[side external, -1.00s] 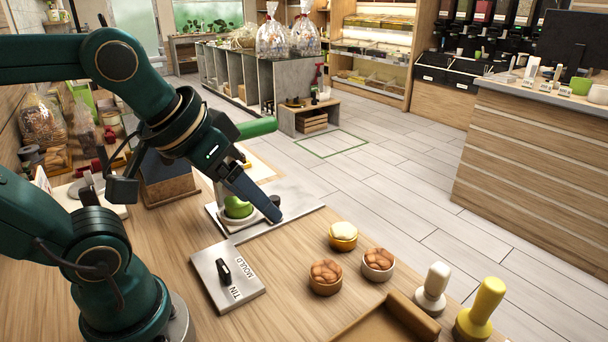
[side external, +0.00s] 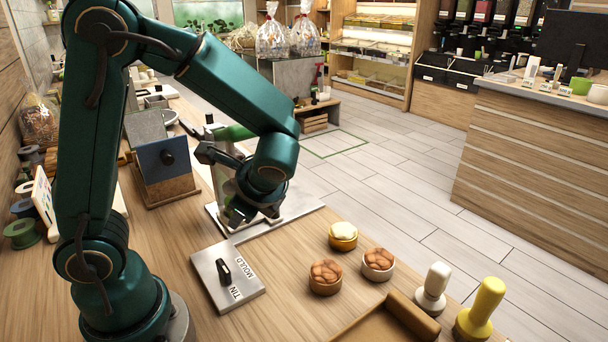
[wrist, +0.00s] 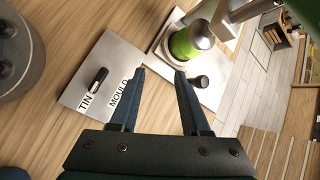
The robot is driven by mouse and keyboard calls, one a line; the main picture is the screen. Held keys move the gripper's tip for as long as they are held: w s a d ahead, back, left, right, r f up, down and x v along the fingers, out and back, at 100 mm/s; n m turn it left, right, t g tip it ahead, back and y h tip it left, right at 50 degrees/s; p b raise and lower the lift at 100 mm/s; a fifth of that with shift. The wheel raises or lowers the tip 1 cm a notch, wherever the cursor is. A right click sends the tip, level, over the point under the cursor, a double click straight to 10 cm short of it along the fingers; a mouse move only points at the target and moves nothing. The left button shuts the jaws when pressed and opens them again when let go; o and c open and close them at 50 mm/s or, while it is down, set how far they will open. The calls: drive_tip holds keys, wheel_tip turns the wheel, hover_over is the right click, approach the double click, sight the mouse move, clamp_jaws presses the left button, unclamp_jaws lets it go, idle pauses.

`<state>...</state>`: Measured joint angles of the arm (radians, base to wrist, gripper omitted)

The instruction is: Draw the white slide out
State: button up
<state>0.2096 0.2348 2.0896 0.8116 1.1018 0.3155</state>
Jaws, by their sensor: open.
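A pale slide plate (wrist: 212,98) with a dark knob (wrist: 198,82) extends from under the green-handled press in the wrist view. A green cylinder (wrist: 187,42) stands behind the knob. In the side view the plate (side external: 300,204) shows at the table's far edge, partly covered by my arm. My gripper (wrist: 160,73) is open and empty, its fingers pointing toward the plate. In the wrist view the knob appears just right of the right fingertip; I cannot tell the height gap. In the side view my wrist hides the knob and most of the press.
A steel plate marked TIN and MOULD (side external: 226,277) with a black lever lies in front. Several small filled pots (side external: 325,279), a white stamp (side external: 432,290) and a yellow stamp (side external: 482,308) stand to the right. A blue-fronted box (side external: 165,168) stands behind left.

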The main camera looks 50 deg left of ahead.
drive_tip(key=w+f+m+t+y, duration=0.1)
drive_tip(key=w+m, duration=0.1)
drive_tip(key=m, duration=0.1)
drive_tip(key=w+a+f+m+t+y, duration=0.1)
drive_tip(key=w+f+m+y, duration=0.1)
drive_tip(key=w+m, duration=0.1)
drive_tip(key=w+a+f+m+y, duration=0.1)
drive_tip(key=w+f+m, duration=0.1)
drive_tip(key=w+m, duration=0.1)
drive_tip(key=shift+a+f+m+t+y, duration=0.15)
drive_tip(key=shift+a+m+t+y, duration=0.15)
drive_tip(key=shift+m+t, duration=0.1)
drive_tip(key=shift+w+a+f, duration=0.15)
drive_tip(key=shift+w+a, duration=0.55)
drive_tip(key=shift+a, duration=0.35)
drive_tip(key=shift+x, duration=2.7)
clamp_jaws()
drive_tip(key=shift+w, duration=0.1)
